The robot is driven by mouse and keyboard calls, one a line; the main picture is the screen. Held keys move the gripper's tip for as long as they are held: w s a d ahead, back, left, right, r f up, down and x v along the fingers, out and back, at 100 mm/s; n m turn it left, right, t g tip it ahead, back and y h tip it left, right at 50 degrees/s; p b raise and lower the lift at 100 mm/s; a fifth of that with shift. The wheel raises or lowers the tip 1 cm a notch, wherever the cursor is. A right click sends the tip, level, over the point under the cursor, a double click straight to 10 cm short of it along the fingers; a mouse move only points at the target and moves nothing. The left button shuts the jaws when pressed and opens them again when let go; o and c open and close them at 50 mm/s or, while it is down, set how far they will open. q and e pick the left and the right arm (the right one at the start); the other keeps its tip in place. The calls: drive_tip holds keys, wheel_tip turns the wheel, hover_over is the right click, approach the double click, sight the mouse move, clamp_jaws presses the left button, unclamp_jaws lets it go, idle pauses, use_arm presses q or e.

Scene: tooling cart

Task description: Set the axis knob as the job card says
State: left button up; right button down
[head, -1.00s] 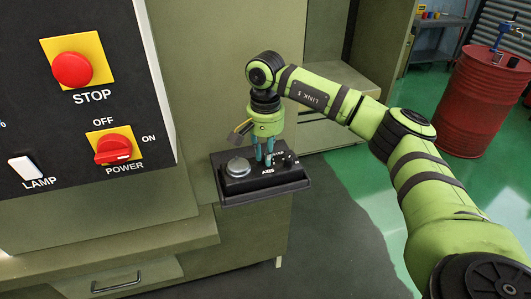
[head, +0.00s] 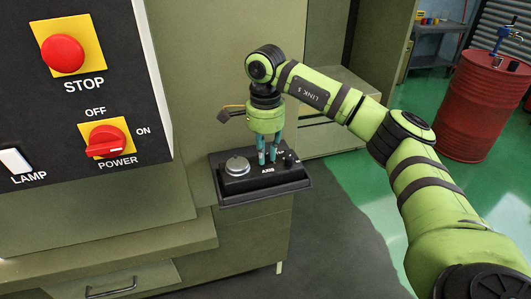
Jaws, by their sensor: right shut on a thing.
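My right gripper (head: 267,158) points down at the small black control box (head: 290,187). Its fingers are shut on the axis knob, just behind the AXIS label, and they hide most of the knob. I cannot tell which position the knob points to, because the fingers cover part of the markings. The job card is not in view. My left gripper is not in view.
The box also has a silver dial (head: 237,166) on its left and a small black knob (head: 289,159) on its right. The black panel at left has a red stop button (head: 62,54), a red power switch (head: 106,141) and a white lamp switch (head: 15,160). A red barrel (head: 484,110) stands at back right.

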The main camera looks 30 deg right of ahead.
drive_tip(key=m, duration=0.6)
drive_tip(key=shift+m+b, duration=0.3)
drive_tip(key=shift+b, duration=0.1)
drive_tip(key=m, duration=0.6)
idle(0.3)
drive_tip(key=c, duration=1.1)
unclamp_jaws()
drive_tip(key=shift+r, duration=0.15)
wheel_tip(320, 180, up, 12)
drive_tip(key=shift+f, duration=0.15)
